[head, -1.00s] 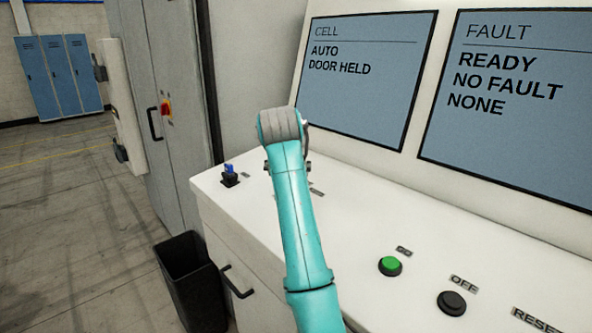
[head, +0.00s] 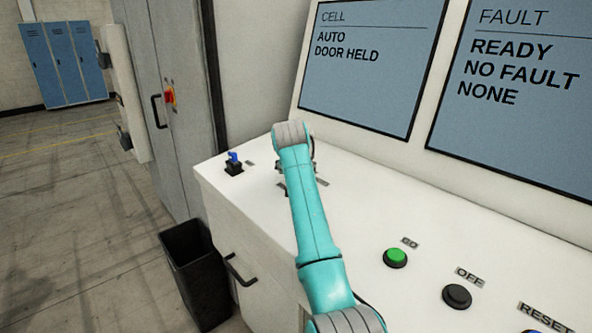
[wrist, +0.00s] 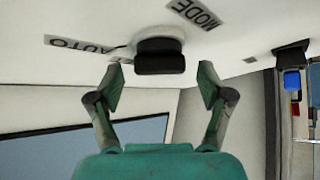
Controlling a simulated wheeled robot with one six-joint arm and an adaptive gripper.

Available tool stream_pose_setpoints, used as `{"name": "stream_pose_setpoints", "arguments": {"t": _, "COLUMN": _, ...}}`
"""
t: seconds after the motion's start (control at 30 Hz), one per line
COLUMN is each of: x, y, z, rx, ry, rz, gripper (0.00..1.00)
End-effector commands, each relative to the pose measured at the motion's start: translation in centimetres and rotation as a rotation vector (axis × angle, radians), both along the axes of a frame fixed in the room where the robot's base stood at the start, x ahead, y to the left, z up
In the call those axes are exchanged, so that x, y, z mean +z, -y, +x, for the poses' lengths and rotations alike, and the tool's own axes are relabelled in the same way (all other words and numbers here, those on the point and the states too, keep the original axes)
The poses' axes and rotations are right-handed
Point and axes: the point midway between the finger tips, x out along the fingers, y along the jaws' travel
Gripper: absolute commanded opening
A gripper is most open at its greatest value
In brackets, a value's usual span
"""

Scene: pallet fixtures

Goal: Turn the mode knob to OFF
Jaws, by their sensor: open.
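The mode knob (wrist: 160,56) is a black knob on the white console top, seen in the wrist view beside the MODE label (wrist: 193,14) and the AUTO label (wrist: 92,47). Its grip bar lies across the picture, roughly level. My gripper (wrist: 162,86) is open, with one finger toward each side of the knob. No contact shows, and I cannot tell the remaining gap in depth. In the head view my turquoise arm hides the knob and most of the gripper. The CELL screen (head: 370,85) reads AUTO, DOOR HELD.
The console top (head: 350,215) also carries a blue key-like switch (head: 233,163), a green GO button (head: 395,258) and a black OFF button (head: 457,296). The FAULT screen (head: 515,130) reads READY, NO FAULT, NONE. A black bin (head: 197,275) stands on the floor at left.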

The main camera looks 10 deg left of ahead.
Motion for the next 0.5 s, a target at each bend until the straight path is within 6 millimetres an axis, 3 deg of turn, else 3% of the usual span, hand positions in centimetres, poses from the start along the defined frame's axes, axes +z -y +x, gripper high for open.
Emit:
{"name": "stream_pose_setpoints", "arguments": {"t": 0.3, "x": -0.12, "y": 0.00, "z": 0.15, "rx": 0.000, "ry": 0.001, "rz": 0.000, "gripper": 0.79}}
{"name": "stream_pose_setpoints", "arguments": {"t": 0.5, "x": -0.12, "y": 0.00, "z": 0.14, "rx": 0.000, "ry": 0.001, "rz": 0.000, "gripper": 0.29}}
